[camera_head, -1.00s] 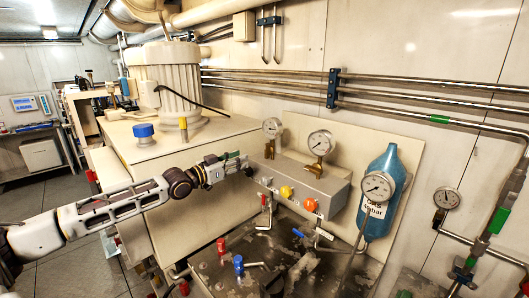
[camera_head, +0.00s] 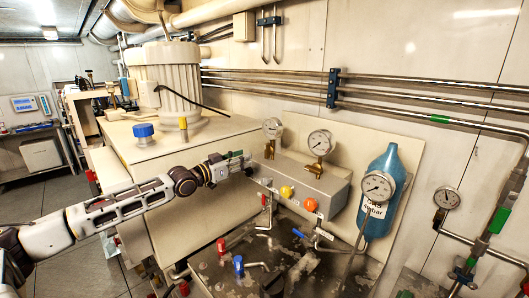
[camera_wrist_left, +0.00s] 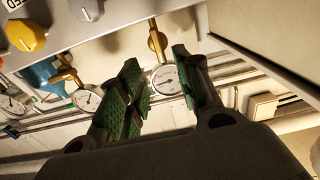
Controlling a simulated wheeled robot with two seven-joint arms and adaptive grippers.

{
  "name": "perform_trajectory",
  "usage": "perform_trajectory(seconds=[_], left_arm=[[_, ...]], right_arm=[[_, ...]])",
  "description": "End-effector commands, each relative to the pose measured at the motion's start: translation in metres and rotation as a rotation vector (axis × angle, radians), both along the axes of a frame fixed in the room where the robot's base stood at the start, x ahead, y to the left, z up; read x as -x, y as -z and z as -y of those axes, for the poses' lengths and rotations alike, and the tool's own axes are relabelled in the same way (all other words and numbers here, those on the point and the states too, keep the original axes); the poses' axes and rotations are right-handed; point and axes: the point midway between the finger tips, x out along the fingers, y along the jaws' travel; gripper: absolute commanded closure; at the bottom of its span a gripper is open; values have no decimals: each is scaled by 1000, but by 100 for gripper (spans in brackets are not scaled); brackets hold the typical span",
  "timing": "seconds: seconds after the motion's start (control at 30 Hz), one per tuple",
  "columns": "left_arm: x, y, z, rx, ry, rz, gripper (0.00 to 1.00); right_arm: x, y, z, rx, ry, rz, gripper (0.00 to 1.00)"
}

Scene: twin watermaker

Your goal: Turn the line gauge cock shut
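My left gripper (camera_head: 243,163) is at the left end of the grey gauge block (camera_head: 312,184). It is open, its green-padded fingers apart in the left wrist view (camera_wrist_left: 158,92). A brass cock (camera_wrist_left: 157,40) and a round white gauge (camera_wrist_left: 165,80) show in the gap between the fingers. I see no contact with the cock. In the head view, the back-left gauge (camera_head: 272,127) stands above a brass cock (camera_head: 269,149). Another gauge (camera_head: 319,142) has a brass cock (camera_head: 318,169) below it. I cannot read which one is the line gauge. My right gripper does not show.
Yellow (camera_head: 287,192) and orange (camera_head: 311,204) knobs are on the block's front. A blue bottle (camera_head: 385,185) with a gauge (camera_head: 378,187) stands to the right. A wall gauge (camera_head: 447,198) is further right. Red- and blue-handled valves (camera_head: 239,265) are below. A cream housing (camera_head: 180,140) is at left.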

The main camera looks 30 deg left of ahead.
Motion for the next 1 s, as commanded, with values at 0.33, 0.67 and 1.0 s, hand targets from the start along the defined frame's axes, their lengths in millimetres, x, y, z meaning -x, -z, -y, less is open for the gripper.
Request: perform_trajectory(seconds=[0.33,0.67,1.0], left_arm=[[-6,-2,3,1,2,2,66],[-15,-1,4,2,-2,3,66],[-24,-1,8,1,-1,2,66]], right_arm=[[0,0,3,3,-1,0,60],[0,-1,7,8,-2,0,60],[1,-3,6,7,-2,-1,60]])
